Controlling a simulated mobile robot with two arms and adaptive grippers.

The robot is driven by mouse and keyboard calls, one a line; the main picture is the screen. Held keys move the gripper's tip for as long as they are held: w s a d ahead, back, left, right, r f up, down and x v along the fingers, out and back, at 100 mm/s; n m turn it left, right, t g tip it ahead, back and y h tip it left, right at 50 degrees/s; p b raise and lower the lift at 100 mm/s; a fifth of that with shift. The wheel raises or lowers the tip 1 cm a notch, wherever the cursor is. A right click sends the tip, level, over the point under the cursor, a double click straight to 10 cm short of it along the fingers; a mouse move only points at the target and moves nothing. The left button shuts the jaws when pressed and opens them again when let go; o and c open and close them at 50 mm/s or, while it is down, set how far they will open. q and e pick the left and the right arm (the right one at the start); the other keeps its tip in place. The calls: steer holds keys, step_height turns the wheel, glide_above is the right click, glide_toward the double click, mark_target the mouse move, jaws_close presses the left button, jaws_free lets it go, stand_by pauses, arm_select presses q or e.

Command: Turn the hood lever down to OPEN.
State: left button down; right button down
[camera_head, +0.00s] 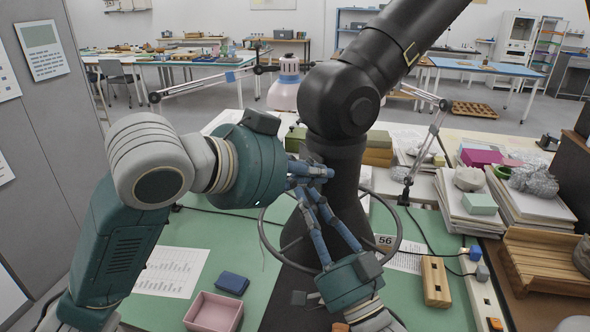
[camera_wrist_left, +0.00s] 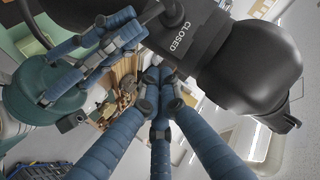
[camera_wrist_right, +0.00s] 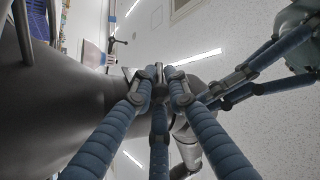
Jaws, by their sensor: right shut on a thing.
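The black fume hood (camera_head: 345,100) hangs over the bench, with its jointed arm above and its neck below. In the left wrist view, a plate marked CLOSED (camera_wrist_left: 180,40) sits on the hood. A dark lever rod (camera_wrist_left: 150,12) shows beside the plate. My right gripper (camera_head: 310,190) reaches up from the lower right; its fingertips (camera_wrist_left: 130,30) are closed at the rod, where the grip is partly hidden. My left gripper (camera_head: 325,172) comes in from the left, beside the hood neck. Its fingertips (camera_wrist_left: 160,78) are drawn together, with nothing visible between them.
A dark ring (camera_head: 400,235) surrounds the hood's lower part. A pink tray (camera_head: 213,312) and a blue box (camera_head: 232,283) lie on the green mat (camera_head: 205,230). Stacked books and papers (camera_head: 475,210) and a wooden rack (camera_head: 540,262) stand at the right.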

arm_select(q)
steer(key=a+f, duration=0.1)
steer(key=w+a+f, duration=0.1)
steer(key=f, duration=0.1)
steer(key=shift+f, duration=0.1)
steer(key=shift+w+a+f, duration=0.15)
steer(key=shift+w+f, duration=0.05)
steer(key=shift+f, duration=0.45)
arm_select(e)
steer(key=shift+s+d+r, duration=0.1)
steer(key=shift+r, duration=0.05)
